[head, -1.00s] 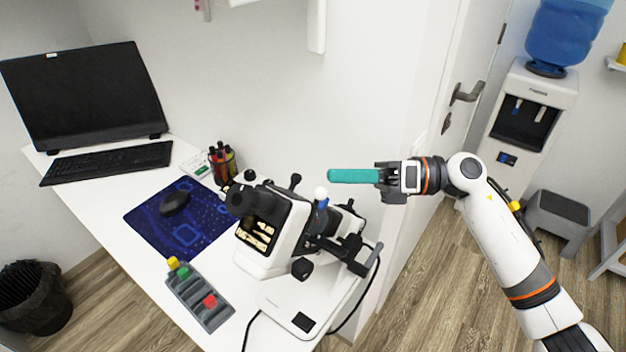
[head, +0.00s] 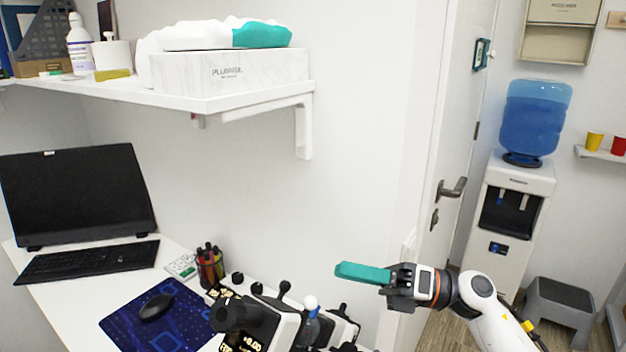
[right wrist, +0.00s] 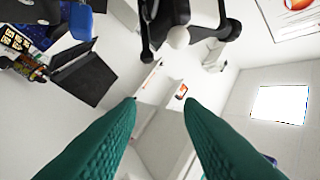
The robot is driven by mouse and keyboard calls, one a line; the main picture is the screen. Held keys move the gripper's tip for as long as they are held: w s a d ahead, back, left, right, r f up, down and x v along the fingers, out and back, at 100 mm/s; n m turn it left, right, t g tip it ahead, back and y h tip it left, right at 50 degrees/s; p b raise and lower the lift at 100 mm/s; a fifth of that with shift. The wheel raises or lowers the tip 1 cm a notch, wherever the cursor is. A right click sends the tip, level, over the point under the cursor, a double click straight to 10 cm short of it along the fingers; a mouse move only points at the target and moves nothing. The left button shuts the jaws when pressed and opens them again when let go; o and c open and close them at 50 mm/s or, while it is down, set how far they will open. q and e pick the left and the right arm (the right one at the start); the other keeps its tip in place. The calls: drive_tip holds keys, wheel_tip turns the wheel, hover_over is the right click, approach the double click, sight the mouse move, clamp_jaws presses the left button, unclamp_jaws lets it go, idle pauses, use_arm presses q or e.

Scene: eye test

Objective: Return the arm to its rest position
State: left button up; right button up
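My right arm comes in from the lower right in the head view, white with orange rings. Its gripper (head: 362,272) has teal fingers that point left, held up in front of the white wall beside the door. In the right wrist view the two teal fingers of the right gripper (right wrist: 163,102) stand apart with nothing between them. The gripper is above and to the right of the black-and-white optical instrument (head: 282,322) in the head view, apart from it. My left gripper is in neither view.
The desk holds a monitor (head: 78,193), a keyboard (head: 88,261), a mouse pad (head: 185,325) and a pen cup (head: 210,268). A wall shelf (head: 215,103) with a box (head: 230,72) is above. A door (head: 452,150), water dispenser (head: 517,200) and grey stool (head: 558,305) are at right.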

drive_tip(key=w+d+f+m+t+h, duration=0.1)
drive_tip(key=d+f+m+t+h, duration=0.25)
drive_tip(key=m+t+h, duration=0.75)
drive_tip(key=w+d+f+m+t+h, duration=0.15)
drive_tip(key=d+m+t, duration=0.4)
drive_tip(key=m, duration=1.05)
drive_tip(key=s+d+f+m+g+h, duration=0.25)
drive_tip(key=f+m+h, duration=0.2)
drive_tip(key=f, duration=0.25)
drive_tip(key=s+d+f+m+g+h, duration=0.1)
drive_tip(key=s+f+m+h, duration=0.3)
drive_tip(key=f, duration=0.3)
drive_tip(key=s+f+m+g, duration=0.2)
drive_tip(key=s+f+g, duration=0.2)
drive_tip(key=s, duration=0.3)
drive_tip(key=s+f+m+g+y, duration=0.1)
drive_tip(key=s+f+m+g, duration=0.1)
drive_tip(key=s+f+g, duration=0.35)
drive_tip(key=s+f+m+g, duration=0.2)
drive_tip(key=s, duration=0.7)
wheel_tip(320, 180, down, 27)
drive_tip(key=s+g, duration=0.2)
drive_tip(key=s+d+f, duration=0.2)
drive_tip(key=s+f, duration=1.2)
drive_tip(key=s, duration=0.1)
drive_tip(key=shift+s+d+f+g+p, duration=0.25)
drive_tip(key=shift+d+f+g+p, duration=0.05)
drive_tip(key=shift+f+g+p, duration=0.15)
